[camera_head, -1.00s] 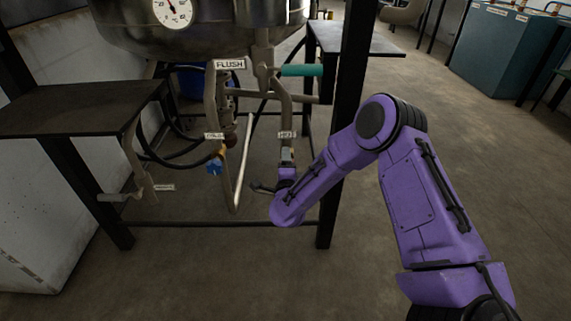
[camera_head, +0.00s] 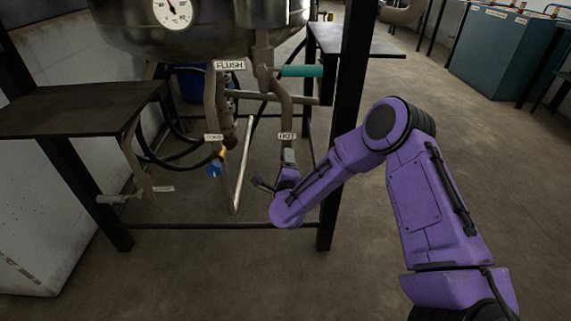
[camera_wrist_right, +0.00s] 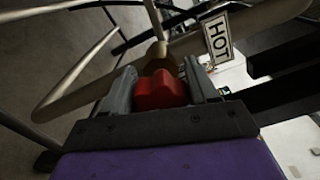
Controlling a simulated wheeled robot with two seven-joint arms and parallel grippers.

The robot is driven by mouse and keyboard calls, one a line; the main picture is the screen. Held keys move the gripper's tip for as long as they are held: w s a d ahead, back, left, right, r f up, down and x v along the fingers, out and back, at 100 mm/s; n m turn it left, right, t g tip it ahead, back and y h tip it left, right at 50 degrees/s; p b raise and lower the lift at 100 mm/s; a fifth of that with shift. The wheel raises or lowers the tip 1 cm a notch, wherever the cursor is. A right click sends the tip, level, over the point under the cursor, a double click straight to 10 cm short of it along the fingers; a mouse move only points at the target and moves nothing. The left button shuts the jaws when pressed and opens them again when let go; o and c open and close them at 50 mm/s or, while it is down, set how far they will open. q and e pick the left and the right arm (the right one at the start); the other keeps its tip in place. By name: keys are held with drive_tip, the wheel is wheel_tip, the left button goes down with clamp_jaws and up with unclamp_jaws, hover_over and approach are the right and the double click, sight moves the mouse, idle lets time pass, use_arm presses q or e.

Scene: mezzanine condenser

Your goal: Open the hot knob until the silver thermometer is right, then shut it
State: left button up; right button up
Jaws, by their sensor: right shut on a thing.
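The red hot knob (camera_wrist_right: 160,92) sits between the two grey fingers of my right gripper (camera_wrist_right: 159,84) in the right wrist view, and the gripper is shut on it. The HOT label (camera_wrist_right: 218,39) is just beyond it on the pipe. In the head view my right gripper (camera_head: 288,160) reaches up from below to the valve under the HOT label (camera_head: 287,136); the knob is hidden there by the gripper. The silver thermometer (camera_head: 173,13) is a white round dial on the steel vessel, cut by the top edge. Its needle points up and slightly left; the scale is too small to read.
A blue knob (camera_head: 214,170) hangs on the neighbouring pipe, left of my gripper. A FLUSH label (camera_head: 229,66) and a teal handle (camera_head: 301,71) are above. A black frame post (camera_head: 347,120) stands close beside my right arm. A dark side table (camera_head: 80,108) is at left.

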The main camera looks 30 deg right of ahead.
drive_tip(key=o, duration=1)
drive_tip(key=shift+f, duration=0.1)
drive_tip(key=shift+c, duration=0.2)
drive_tip(key=p+v, duration=0.1)
drive_tip(key=v, duration=0.9)
drive_tip(key=shift+s+a, duration=0.2)
drive_tip(key=shift+a, duration=0.05)
